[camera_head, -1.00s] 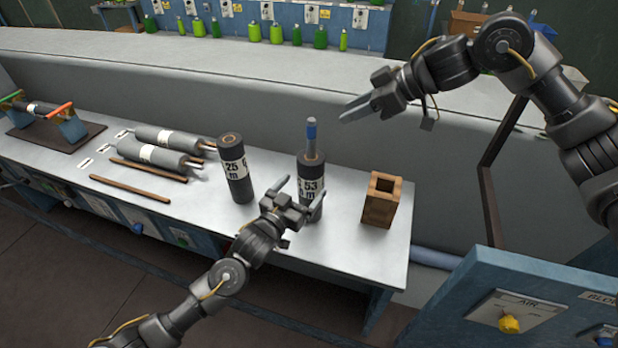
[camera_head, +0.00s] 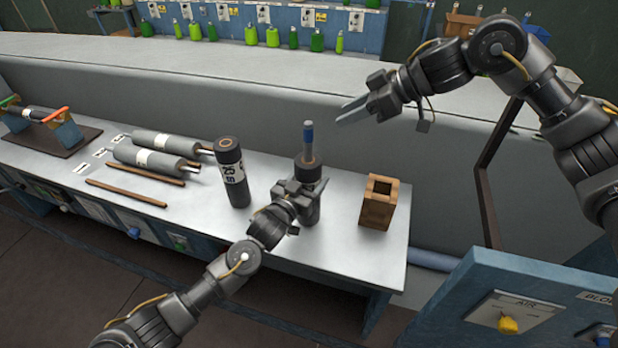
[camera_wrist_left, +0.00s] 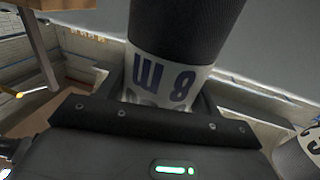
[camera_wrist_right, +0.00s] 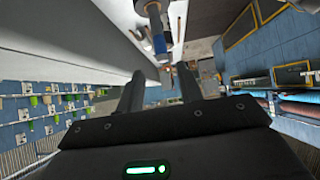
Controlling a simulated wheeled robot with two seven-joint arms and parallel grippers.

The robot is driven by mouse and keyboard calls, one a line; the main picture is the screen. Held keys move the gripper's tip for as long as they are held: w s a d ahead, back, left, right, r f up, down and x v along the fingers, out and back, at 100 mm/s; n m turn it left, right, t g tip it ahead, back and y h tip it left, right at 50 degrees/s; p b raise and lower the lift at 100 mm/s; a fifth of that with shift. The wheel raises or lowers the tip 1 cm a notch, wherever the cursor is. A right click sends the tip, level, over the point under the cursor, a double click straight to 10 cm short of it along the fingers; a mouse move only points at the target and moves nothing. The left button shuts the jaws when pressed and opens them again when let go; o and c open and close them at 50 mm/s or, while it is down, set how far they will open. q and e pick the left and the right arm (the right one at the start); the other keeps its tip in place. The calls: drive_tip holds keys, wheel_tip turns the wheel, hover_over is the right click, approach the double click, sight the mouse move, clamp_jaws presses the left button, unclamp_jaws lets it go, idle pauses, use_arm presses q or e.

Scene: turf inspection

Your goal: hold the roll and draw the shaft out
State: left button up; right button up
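The dark roll (camera_head: 308,170) with a pale printed label stands upright on the bench. A grey shaft with a blue band (camera_head: 308,139) sticks up from its top. My left gripper (camera_head: 310,190) is at the roll's side, its fingers around the lower half. In the left wrist view the roll (camera_wrist_left: 185,30) fills the space between the fingers; whether they press on it I cannot tell. My right gripper (camera_head: 352,112) is open and empty, up and to the right of the shaft. The right wrist view shows the shaft's blue band (camera_wrist_right: 160,42) beyond the fingertips.
A second labelled roll (camera_head: 232,172) stands close on the left. An open wooden box (camera_head: 378,203) stands on the right. Grey rollers (camera_head: 155,160) and brown rods (camera_head: 126,193) lie farther left. A blue control panel (camera_head: 520,300) is at the lower right.

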use_arm(q)
drive_tip(key=c, duration=0.7)
drive_tip(key=shift+c, duration=0.7)
use_arm(e)
drive_tip(key=shift+o, duration=0.7)
drive_tip(key=shift+a, duration=0.1)
drive_tip(key=w+a+r+n+t+y, duration=0.1)
drive_tip(key=a+r+t+y, duration=0.55)
drive_tip(key=r, duration=0.35)
drive_tip(key=s+d+r+m+t+h, duration=0.1)
drive_tip(key=d+r+m+t+h, duration=0.4)
drive_tip(key=d+m+t+h, duration=0.65)
drive_tip(key=n+g+y, duration=0.2)
drive_tip(key=g+y, duration=0.1)
drive_tip(key=g, duration=0.2)
approach(310, 144)
drive_tip(key=shift+m, duration=0.25)
drive_tip(key=x, duration=1.1)
drive_tip(key=shift+w+r, duration=0.1)
